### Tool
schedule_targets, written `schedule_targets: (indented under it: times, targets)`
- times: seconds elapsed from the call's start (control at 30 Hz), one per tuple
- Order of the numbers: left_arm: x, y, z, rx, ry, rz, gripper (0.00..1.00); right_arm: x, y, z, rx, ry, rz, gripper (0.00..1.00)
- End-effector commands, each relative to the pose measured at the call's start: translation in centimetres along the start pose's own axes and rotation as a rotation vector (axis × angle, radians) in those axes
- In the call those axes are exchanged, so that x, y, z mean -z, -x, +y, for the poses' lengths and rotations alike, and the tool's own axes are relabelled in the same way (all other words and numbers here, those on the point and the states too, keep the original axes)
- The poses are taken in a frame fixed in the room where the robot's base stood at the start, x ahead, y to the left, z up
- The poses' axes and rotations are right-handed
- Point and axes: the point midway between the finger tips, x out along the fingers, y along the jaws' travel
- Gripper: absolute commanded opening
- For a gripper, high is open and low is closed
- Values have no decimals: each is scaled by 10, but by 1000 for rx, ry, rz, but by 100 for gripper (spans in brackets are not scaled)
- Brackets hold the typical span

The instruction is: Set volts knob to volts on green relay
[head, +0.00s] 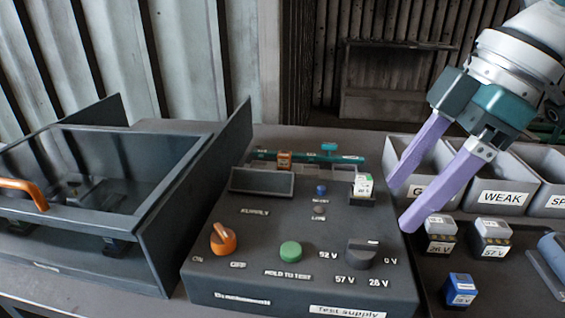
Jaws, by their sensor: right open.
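The dark grey test supply box (240,270) stands on the table in the middle. Its black volts knob (361,255) is at the front right, among the marks 52 V, 57 V, 26 V and 0 V. A small white mark shows on the knob's upper right; I cannot tell for sure which mark it points at. My right gripper (400,206) is open and empty, above the box's right edge, apart from knob and relay. My left gripper is out of view.
An orange supply knob (222,240) and green button (291,252) are on the box. Relays marked 26 V (440,236) and 57 V (491,238), and a blue one (460,290), stand on the right tray. Labelled bins (503,197) are behind. An orange-handled guard (150,215) stands left.

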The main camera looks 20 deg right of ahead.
Motion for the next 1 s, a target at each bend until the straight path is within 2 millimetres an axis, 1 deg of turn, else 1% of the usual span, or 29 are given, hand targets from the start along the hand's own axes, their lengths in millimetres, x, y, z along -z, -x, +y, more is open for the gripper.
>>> schedule_targets:
  times: [0.03,0.2,0.3,0.4,0.57,0.8,0.87,1.0]
  targets:
    - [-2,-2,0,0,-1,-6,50,0,-11,-2,5,0,1,76]
    - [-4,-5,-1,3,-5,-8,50,0,-45,-2,4,0,2,76]
    - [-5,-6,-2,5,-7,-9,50,0,-62,-2,3,0,1,76]
    - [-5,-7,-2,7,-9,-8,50,0,-75,-1,1,0,0,76]
    - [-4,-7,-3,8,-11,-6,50,0,-84,-1,0,2,-1,76]
    - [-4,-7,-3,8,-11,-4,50,0,-85,-1,-1,2,-1,76]
    - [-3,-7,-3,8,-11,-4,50,0,-85,-1,-1,2,-1,70]
    - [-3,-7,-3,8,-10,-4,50,0,-85,-1,-1,2,-1,54]
